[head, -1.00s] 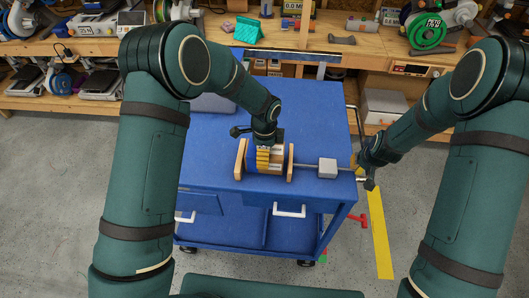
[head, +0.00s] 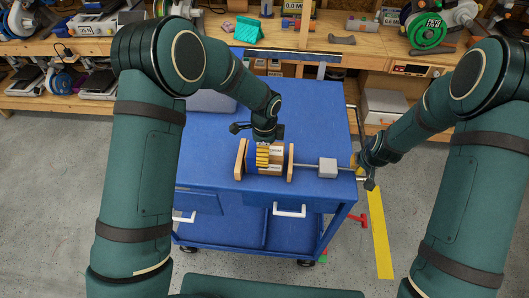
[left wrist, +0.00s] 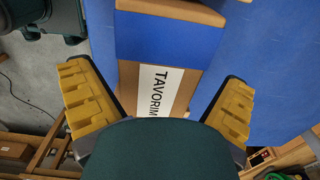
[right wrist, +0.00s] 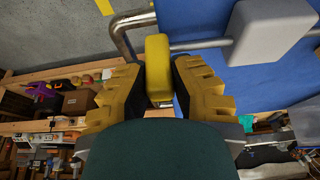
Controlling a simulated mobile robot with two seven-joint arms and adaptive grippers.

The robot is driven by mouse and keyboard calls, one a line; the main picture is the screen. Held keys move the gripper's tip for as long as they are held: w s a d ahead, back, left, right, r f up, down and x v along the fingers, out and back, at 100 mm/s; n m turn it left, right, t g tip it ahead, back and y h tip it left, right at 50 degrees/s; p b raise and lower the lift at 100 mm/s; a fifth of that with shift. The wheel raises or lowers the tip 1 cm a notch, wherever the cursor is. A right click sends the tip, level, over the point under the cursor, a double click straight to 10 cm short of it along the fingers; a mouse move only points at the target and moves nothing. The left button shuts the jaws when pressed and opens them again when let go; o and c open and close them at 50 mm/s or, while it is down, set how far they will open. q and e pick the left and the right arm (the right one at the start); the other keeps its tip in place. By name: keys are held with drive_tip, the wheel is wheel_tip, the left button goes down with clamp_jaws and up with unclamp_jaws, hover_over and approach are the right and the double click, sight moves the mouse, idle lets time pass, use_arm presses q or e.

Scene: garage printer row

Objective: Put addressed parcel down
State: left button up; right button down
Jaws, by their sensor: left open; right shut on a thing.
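The parcel (left wrist: 150,98) is a brown cardboard box with a white label (left wrist: 154,90) reading "TAVORIM". My right gripper (head: 359,165) is shut on a yellow knob (right wrist: 158,68) at the end of a metal rod (head: 306,166), which runs through a grey block (head: 327,168) to the right-hand plate.
The blue cart (head: 320,115) has clear top at the back and right. A grey object (head: 211,102) lies at its back left. A metal rail (right wrist: 122,35) edges its right side. A wooden workbench (head: 300,45) with printers and spools stands behind.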

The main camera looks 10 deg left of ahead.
use_arm(q)
wheel_tip(320, 180, up, 10)
idle(0.4)
drive_tip(key=shift+r, duration=0.1)
use_arm(e)
drive_tip(key=shift+a, duration=1.3)
use_arm(q)
drive_tip(key=shift+d, duration=0.2)
use_arm(e)
drive_tip(key=shift+a+f, duration=0.1)
drive_tip(key=shift+a, duration=0.15)
